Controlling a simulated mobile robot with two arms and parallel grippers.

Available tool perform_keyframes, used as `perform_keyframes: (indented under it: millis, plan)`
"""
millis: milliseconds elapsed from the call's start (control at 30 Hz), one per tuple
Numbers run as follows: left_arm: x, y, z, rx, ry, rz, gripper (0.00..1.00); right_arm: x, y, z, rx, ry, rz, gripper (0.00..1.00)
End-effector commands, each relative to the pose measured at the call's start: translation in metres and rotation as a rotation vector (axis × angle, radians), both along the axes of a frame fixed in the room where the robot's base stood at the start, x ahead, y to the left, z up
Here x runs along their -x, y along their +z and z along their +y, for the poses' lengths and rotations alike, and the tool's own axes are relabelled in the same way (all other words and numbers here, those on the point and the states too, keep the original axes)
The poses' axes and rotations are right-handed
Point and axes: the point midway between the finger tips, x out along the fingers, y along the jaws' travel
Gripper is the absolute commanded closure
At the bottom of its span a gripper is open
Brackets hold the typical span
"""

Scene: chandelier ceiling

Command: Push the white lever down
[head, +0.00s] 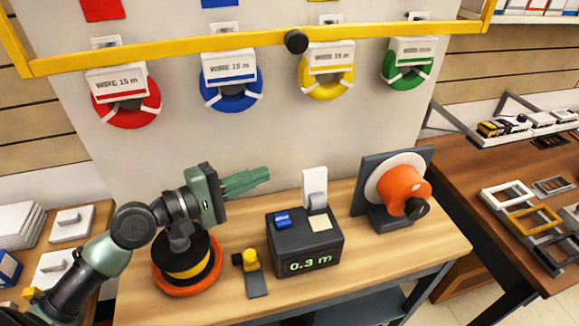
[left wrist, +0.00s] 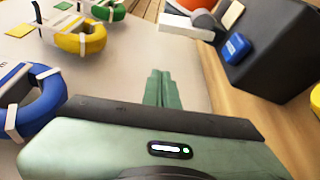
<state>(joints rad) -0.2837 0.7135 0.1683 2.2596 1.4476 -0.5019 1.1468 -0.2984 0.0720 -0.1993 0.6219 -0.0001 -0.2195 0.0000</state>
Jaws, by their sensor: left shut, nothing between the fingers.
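The white lever (head: 315,182) stands upright at the back of a dark box (head: 305,245) on the workbench. The box has a display reading "0.3 m", a blue button (head: 282,219) and a cream button (head: 320,223). My left gripper (head: 267,174) is shut and empty, its fingers pointing right toward the lever. It is to the left of the lever, apart from it, at about the height of the lever's top. In the left wrist view, the shut fingers (left wrist: 160,75) point toward the white lever (left wrist: 187,27), with the dark box (left wrist: 270,45) at right. My right gripper is not in view.
An orange-and-black spool (head: 187,265) stands under my left arm, with a small yellow-and-black device (head: 251,262) beside it. An orange reel (head: 398,187) stands right of the box. Wire coils (head: 230,90) hang above on the grey panel, under a yellow rail (head: 180,47).

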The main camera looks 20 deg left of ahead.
Motion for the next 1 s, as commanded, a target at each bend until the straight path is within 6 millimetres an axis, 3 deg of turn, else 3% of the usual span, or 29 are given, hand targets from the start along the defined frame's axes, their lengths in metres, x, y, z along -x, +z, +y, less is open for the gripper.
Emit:
perform_keyframes:
  millis: [200,400,700,1000]
  plan:
    - [-0.034,0.003,-0.026,0.002,-0.001,-0.005,1.0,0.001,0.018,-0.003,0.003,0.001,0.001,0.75]
    - [-0.055,-0.001,-0.045,0.002,-0.002,-0.001,1.0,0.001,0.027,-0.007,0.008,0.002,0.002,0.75]
    - [-0.025,0.004,-0.061,0.0,-0.001,0.001,1.0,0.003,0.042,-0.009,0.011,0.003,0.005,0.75]
    - [-0.021,0.004,-0.064,0.0,0.0,0.0,1.0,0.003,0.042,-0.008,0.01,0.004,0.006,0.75]
